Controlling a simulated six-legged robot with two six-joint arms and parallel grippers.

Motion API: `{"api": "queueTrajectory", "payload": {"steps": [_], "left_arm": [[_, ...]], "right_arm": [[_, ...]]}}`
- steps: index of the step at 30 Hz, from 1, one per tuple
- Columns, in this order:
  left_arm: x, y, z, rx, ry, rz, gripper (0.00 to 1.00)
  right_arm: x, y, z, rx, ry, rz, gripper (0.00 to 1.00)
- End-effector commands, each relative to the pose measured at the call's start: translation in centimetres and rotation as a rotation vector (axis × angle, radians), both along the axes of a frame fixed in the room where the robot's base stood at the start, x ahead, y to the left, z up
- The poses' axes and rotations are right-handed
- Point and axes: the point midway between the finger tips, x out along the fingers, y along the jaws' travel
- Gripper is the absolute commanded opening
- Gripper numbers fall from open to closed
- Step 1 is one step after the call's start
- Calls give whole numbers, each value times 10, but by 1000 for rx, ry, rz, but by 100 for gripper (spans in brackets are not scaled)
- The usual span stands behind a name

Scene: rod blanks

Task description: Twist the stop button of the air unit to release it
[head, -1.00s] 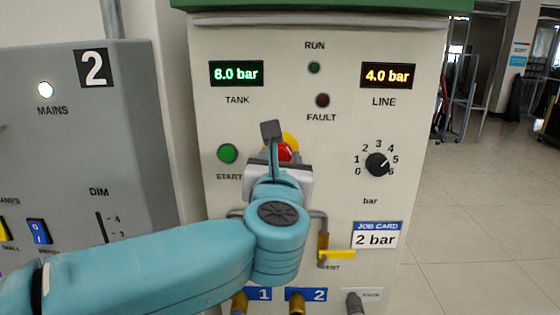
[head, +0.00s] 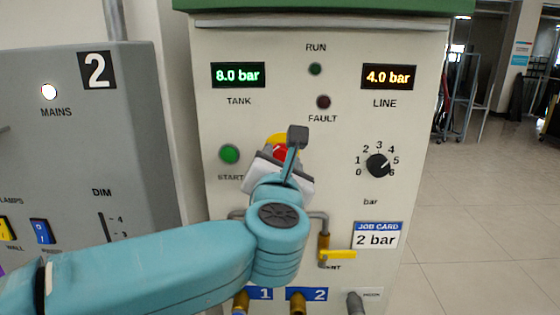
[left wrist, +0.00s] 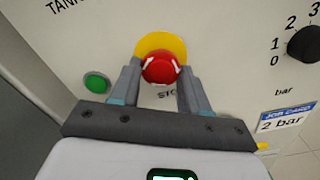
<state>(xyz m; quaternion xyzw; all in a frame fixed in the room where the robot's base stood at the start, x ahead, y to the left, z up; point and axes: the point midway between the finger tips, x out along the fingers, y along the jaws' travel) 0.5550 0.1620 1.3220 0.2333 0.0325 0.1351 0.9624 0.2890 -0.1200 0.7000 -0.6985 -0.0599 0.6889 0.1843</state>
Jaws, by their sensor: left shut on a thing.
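The red stop button (head: 280,152) sits on a yellow round plate (head: 287,138) on the front of the air unit (head: 340,200). In the left wrist view the button (left wrist: 161,68) shows white arrow marks, with the yellow plate (left wrist: 152,42) behind it. My left gripper (left wrist: 158,78) is shut on the button, one finger on each side of it. In the head view my left gripper (head: 289,155) covers part of the button and looks rolled to the right. My right gripper is not in view.
The green START button (head: 229,154) is left of my gripper. The pressure knob (head: 377,165) is to the right. A yellow-handled valve (head: 338,254) is below. The displays read 8.0 bar tank (head: 238,75) and 4.0 bar line (head: 389,76); the job card (head: 377,236) reads 2 bar.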

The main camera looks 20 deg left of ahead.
Motion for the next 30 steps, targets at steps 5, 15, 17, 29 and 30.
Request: {"api": "queueTrajectory", "payload": {"steps": [5, 15, 17, 29, 30], "left_arm": [[0, 2, 4, 0, -10, 3, 52], [0, 1, 2, -1, -4, 1, 71], [-3, 0, 1, -2, -4, 0, 71], [-87, -25, -1, -3, -7, -5, 71], [-96, -28, 0, -4, -8, -5, 71]], "right_arm": [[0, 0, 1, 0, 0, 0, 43], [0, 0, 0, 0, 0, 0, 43], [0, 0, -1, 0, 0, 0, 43], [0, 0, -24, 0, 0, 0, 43], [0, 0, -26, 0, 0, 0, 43]]}}
